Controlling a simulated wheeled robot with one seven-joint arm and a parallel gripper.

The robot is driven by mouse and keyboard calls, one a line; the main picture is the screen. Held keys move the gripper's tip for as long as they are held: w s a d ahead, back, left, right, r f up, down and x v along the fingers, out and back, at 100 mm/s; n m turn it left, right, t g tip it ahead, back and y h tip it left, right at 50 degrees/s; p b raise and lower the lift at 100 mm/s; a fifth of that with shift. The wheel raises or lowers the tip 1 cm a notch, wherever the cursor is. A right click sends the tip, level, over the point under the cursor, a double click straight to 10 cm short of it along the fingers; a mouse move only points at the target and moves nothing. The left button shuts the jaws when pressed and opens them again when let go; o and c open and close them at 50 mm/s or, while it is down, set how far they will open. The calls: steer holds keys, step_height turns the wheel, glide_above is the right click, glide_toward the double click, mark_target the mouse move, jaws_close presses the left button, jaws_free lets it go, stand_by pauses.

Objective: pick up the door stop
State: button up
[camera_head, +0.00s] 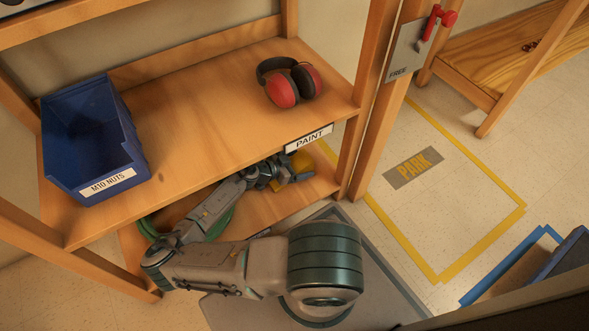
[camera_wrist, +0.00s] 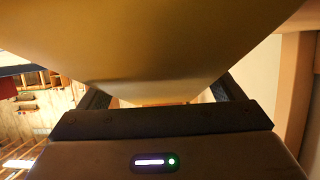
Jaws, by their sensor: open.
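A yellow object (camera_head: 302,160), likely the door stop, is on the lower shelf under the PAINT label, partly hidden behind my gripper. My gripper (camera_head: 288,174) reaches into the lower shelf from the left, right at this object. In the wrist view, a large smooth yellow-tan surface (camera_wrist: 160,45) fills the upper middle, very close. The two dark fingers of my gripper (camera_wrist: 162,97) are apart, one on each side of its lower end. I cannot tell whether they touch it.
The upper shelf (camera_head: 190,125) sits close above my arm. It holds a blue M10 NUTS bin (camera_head: 90,140) and red ear defenders (camera_head: 289,82). A green coiled item (camera_head: 218,224) lies on the lower shelf beside my arm. A wooden post (camera_head: 366,100) stands to the right.

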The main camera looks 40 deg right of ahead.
steer(key=c, duration=1.4)
steer(key=shift+r, duration=0.1)
steer(key=shift+c, duration=0.2)
